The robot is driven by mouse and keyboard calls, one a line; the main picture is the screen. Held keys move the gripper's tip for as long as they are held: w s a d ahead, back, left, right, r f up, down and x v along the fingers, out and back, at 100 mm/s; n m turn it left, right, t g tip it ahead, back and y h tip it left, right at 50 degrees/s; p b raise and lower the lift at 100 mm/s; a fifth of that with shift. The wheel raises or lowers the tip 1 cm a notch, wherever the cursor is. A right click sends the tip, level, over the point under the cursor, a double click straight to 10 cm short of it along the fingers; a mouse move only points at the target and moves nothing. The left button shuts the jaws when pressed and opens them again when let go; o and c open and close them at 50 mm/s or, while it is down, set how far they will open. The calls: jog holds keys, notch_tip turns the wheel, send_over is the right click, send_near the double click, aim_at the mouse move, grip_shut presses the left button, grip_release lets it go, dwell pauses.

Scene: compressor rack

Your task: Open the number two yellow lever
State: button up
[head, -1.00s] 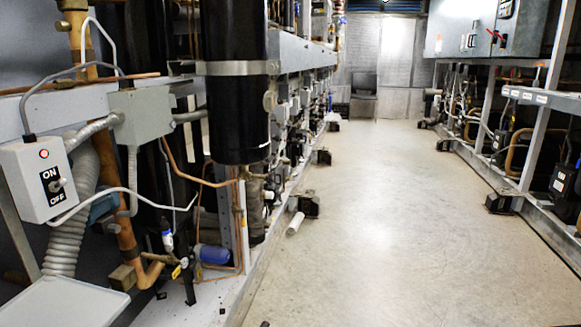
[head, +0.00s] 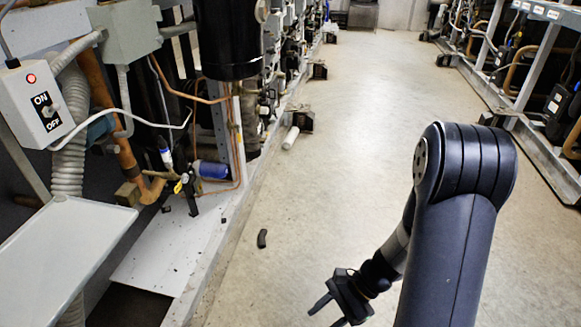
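A small yellow lever (head: 178,187) shows low on the left rack, beside a black valve fitting and a copper pipe. It is tiny here, and I cannot read any number on it or tell its exact angle. No second yellow lever is clear to me. My gripper (head: 326,316) is at the bottom centre, over the floor. Its two dark fingers are spread apart with nothing between them. It is well to the right of the yellow lever and apart from the rack.
A grey ON/OFF switch box (head: 36,103) and a pale tray (head: 65,240) stick out at the left. A blue cylinder (head: 212,169) lies near the lever. A black piece (head: 262,239) and a white cylinder (head: 290,138) lie beside the rack. The aisle floor (head: 360,130) is mostly clear.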

jog(key=w+f+m+t+y, duration=0.1)
jog(key=w+f+m, duration=0.1)
jog(key=w, duration=0.1)
jog(key=w+d+f+m+t+y+p, duration=0.1)
jog(key=w+t, duration=0.1)
jog(key=w+f+m+t+y+p, duration=0.1)
jog(key=w+f+m, duration=0.1)
jog(key=w, duration=0.1)
jog(key=shift+w+d+f+m+y, duration=0.25)
jog(key=shift+w+f+m+y, duration=0.05)
jog(key=shift+f, duration=0.05)
jog(key=c, duration=0.6)
jog(key=w+d+f+m+t, duration=0.1)
jog(key=d+f+m+t, duration=0.1)
jog(key=f, duration=0.1)
jog(key=w+d+f+m+t+p, duration=0.1)
jog(key=w+f+m+t, duration=0.1)
jog(key=f, duration=0.1)
jog(key=w+d+f+m+t+p, duration=0.1)
jog(key=w+d+f+m+t, duration=0.1)
jog(key=f+t, duration=0.1)
jog(key=shift+w+d+f+m+h, duration=0.2)
jog(key=shift+d+f+m+h, duration=0.1)
jog(key=shift+f+m+h, duration=0.1)
grip_shut()
